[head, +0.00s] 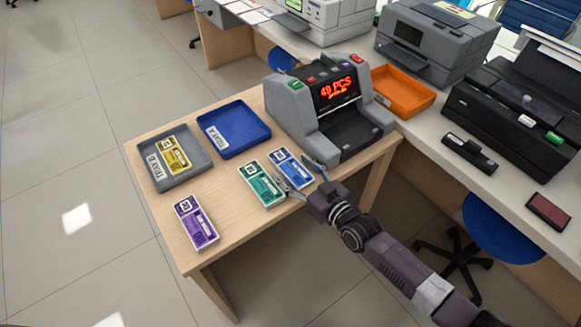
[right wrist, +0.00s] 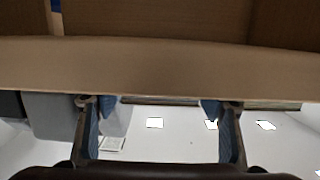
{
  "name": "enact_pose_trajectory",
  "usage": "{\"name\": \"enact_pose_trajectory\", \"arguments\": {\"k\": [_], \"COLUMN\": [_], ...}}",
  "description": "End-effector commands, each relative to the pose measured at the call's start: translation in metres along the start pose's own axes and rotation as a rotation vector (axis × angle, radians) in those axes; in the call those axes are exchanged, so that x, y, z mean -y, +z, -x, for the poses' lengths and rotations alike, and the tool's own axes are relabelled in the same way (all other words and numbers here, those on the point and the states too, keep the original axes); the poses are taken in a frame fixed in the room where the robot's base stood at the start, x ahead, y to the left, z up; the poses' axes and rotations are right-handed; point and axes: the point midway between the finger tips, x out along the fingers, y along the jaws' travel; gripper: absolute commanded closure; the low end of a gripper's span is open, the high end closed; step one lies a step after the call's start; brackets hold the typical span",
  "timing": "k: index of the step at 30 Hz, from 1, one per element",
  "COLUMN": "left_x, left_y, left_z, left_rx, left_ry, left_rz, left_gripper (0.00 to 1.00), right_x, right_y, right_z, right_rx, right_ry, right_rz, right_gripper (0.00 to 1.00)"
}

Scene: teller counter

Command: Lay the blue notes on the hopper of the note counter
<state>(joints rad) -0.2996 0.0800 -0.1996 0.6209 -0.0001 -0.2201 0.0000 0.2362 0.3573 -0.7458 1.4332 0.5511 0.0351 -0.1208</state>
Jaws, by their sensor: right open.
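The blue notes (head: 292,168) lie flat on the wooden table, in front of the note counter. The note counter (head: 295,114) is grey, with a lit red display and a dark recess (head: 350,132) low in its front. My right gripper (head: 301,177) is open at the near end of the blue notes, its fingers spread towards their two sides. I cannot tell whether they touch. In the right wrist view its fingers (right wrist: 159,108) are wide apart with a wooden edge beyond them, and the notes cannot be made out. My left gripper is out of view.
Green notes (head: 261,184) lie close left of the blue ones; purple notes (head: 197,222) lie near the front edge. A grey tray (head: 190,178) holds yellow notes (head: 175,155). A blue tray (head: 234,128) is empty. An orange tray (head: 403,91) stands right of the counter.

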Motion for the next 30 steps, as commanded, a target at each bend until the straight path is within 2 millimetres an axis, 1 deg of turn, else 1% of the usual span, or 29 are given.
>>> {"name": "enact_pose_trajectory", "arguments": {"k": [7, 8, 21, 27, 30], "left_x": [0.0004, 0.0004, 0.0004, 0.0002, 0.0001], "left_y": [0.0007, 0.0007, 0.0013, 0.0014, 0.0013], "left_z": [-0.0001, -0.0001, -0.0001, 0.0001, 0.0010], "left_rx": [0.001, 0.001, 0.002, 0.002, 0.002], "left_ry": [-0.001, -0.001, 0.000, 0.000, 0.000], "left_rz": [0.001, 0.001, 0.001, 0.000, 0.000], "left_gripper": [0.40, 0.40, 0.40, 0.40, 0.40], "right_x": [-0.0003, -0.0004, -0.0005, -0.0005, -0.0002], "right_y": [0.0005, 0.0005, 0.0001, -0.0006, -0.0045], "right_z": [-0.0022, -0.0022, -0.0020, -0.0019, -0.0014], "right_rx": [0.001, 0.001, 0.000, 0.000, 0.000], "right_ry": [0.000, 0.000, 0.001, 0.001, 0.000], "right_rz": [0.001, 0.001, 0.001, 0.001, 0.000], "right_gripper": [0.36, 0.37, 0.85, 0.85, 0.85]}}
